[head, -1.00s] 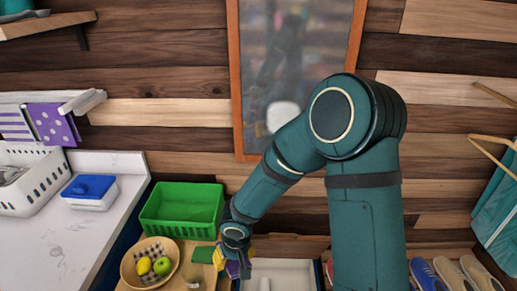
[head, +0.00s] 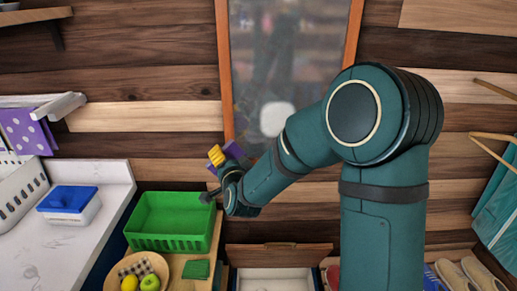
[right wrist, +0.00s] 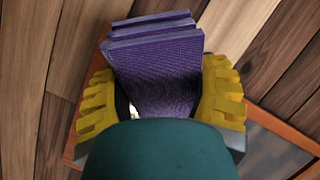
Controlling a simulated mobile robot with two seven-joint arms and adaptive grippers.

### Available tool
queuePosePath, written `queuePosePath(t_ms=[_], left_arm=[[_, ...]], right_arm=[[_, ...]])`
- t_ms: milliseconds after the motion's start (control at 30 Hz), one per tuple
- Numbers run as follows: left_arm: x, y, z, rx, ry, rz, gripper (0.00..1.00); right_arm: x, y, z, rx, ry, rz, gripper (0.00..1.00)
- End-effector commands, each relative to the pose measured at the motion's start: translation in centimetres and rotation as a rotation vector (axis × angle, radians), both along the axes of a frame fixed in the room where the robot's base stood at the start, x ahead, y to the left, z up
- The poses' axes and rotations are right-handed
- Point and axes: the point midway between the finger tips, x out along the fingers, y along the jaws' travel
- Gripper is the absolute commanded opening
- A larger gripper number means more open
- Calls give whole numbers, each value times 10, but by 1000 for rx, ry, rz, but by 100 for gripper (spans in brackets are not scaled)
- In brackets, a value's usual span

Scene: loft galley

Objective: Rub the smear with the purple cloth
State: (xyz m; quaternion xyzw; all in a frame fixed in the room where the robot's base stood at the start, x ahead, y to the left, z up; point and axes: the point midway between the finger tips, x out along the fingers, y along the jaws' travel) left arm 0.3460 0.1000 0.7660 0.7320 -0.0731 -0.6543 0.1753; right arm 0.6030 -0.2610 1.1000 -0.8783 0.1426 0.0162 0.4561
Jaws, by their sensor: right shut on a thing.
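My right gripper (head: 224,157) is raised in front of the mirror's (head: 302,55) lower left edge in the head view. It is shut on the purple cloth (head: 234,150). In the right wrist view the folded cloth (right wrist: 155,55) sticks out in layers between the yellow fingers of the gripper (right wrist: 160,100). A pale whitish patch (head: 277,119) shows low on the mirror, right of the cloth; it looks like the smear, though a reflection cannot be ruled out. The cloth appears apart from this patch. My left gripper is not in view.
A green basket (head: 172,222), a fruit bowl (head: 112,275) and a green folded cloth (head: 196,269) sit below my right gripper. A blue-lidded box (head: 68,204) stands on the white counter (head: 75,245). Hangers (head: 494,146) are at the right.

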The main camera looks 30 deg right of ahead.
Motion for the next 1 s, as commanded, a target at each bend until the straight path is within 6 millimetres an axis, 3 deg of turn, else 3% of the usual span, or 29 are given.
queuePosePath(t_ms=[133,300,533,1000], left_arm=[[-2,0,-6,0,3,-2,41],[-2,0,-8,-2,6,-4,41],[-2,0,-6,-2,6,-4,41],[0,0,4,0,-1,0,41]], right_arm=[[-15,-47,27,-33,-144,-234,36],[-31,-76,43,-70,-216,-391,36],[-30,-87,48,-80,-231,-432,36],[8,-110,47,-79,-229,-430,36]])
